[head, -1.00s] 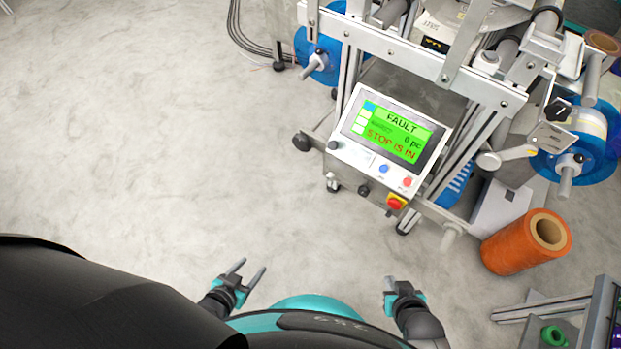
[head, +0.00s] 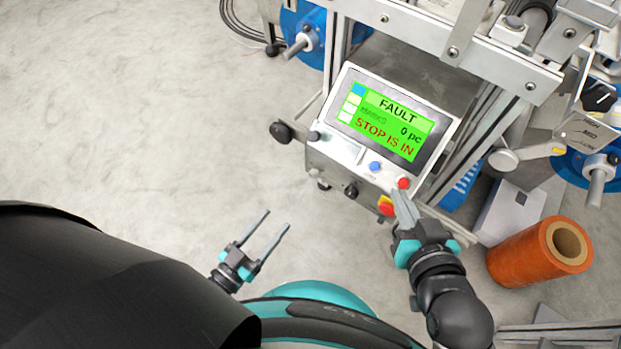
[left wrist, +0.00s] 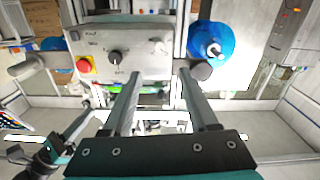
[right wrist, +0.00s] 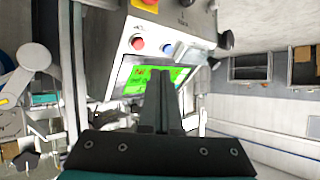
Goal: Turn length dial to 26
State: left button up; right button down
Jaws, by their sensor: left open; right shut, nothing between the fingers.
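The control box (head: 330,160) carries a green screen (head: 388,125) reading FAULT, 0 pc, STOP IS IN. A black knob (head: 351,190) sits on its front face. The left wrist view shows a black pointer dial (left wrist: 115,57) on that face, beside the red stop button (left wrist: 85,65). Its labels are too small to read, so I cannot tell whether it is the length dial. My right gripper (head: 402,195) is shut and empty, close to the red stop button (head: 387,207); contact is unclear. My left gripper (head: 277,219) is open and empty, below and left of the box.
A red push button (head: 404,183) and a blue one (head: 375,166) are on the panel top. Another black knob (head: 598,97) is on the machine at the right. The floor at left is clear.

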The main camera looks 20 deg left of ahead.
aim_at(312, 177)
pick_arm(q)
jog(key=b+x, duration=0.2)
jog(key=x, duration=0.9)
jog(key=shift+w+d, duration=0.1)
jog(key=shift+w, duration=0.3)
jog(key=shift+x, duration=1.1)
pick_arm(e)
jog(key=shift+s+a+r+m+t+y, duration=0.25)
jog(key=shift+a+r+t+y, duration=0.35)
jog(key=shift+t, duration=0.55)
jog(key=shift+s+a+r+m+t+y, duration=0.15)
jog(key=shift+s+a+r+t+y, duration=0.2)
jog(key=shift+a+r+t, duration=0.65)
jog(key=shift+d+f, duration=0.15)
jog(key=shift+f, duration=0.15)
pick_arm(q)
grip_shut()
